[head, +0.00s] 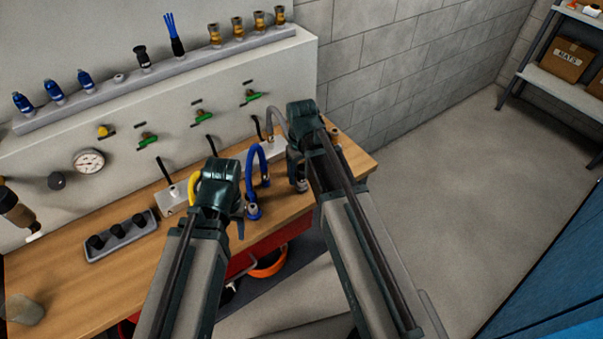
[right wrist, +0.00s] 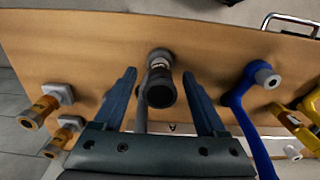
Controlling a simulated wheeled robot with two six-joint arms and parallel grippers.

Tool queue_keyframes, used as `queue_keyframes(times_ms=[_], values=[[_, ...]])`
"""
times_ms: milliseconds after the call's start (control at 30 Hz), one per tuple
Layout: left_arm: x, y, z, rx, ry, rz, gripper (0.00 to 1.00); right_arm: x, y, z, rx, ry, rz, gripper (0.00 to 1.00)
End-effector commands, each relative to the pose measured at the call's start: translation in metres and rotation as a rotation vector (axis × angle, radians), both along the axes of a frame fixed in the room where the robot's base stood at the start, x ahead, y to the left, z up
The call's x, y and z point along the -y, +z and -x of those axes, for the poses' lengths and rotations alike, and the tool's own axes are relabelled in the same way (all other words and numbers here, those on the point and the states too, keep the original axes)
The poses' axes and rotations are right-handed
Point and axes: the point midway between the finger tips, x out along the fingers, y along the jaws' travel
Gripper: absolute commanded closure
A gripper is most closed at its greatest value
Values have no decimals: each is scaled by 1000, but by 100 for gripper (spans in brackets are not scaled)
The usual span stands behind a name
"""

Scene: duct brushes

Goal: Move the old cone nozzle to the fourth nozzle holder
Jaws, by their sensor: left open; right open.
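A dark cone-shaped nozzle (right wrist: 160,90) sits on the end of the grey hose (head: 279,119); it is probably the old cone nozzle. In the right wrist view it stands between the spread fingers of my right gripper (right wrist: 165,95), with gaps at both sides. In the head view my right gripper (head: 298,180) is low over the bench's right part and hides that nozzle. My left gripper (head: 232,215) is open near the blue hose; its fingers are mostly hidden. On the upper rail, the fourth holder from the left (head: 119,78) is an empty pale peg.
The rail (head: 105,95) also carries several blue nozzles (head: 54,90), a black nozzle (head: 142,56), a blue brush (head: 174,35) and several brass nozzles (head: 238,27). A blue hose (head: 255,165) and yellow hose (head: 194,188) stand beside my grippers. A tray (head: 122,247) holds black parts.

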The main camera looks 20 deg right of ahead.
Motion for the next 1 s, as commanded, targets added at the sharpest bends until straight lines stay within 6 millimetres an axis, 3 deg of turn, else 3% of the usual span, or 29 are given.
queue_keyframes(times_ms=[567, 900, 1000], values=[[0, 0, 0, 0, 0, 0, 50, 0, 0, 0, 0, 0, 0, 26], [0, 0, 0, 0, 0, 0, 50, 0, 0, 0, 0, 0, 0, 87], [0, 0, 0, 0, 0, 0, 50, 0, 0, 0, 0, 0, 0, 100]])
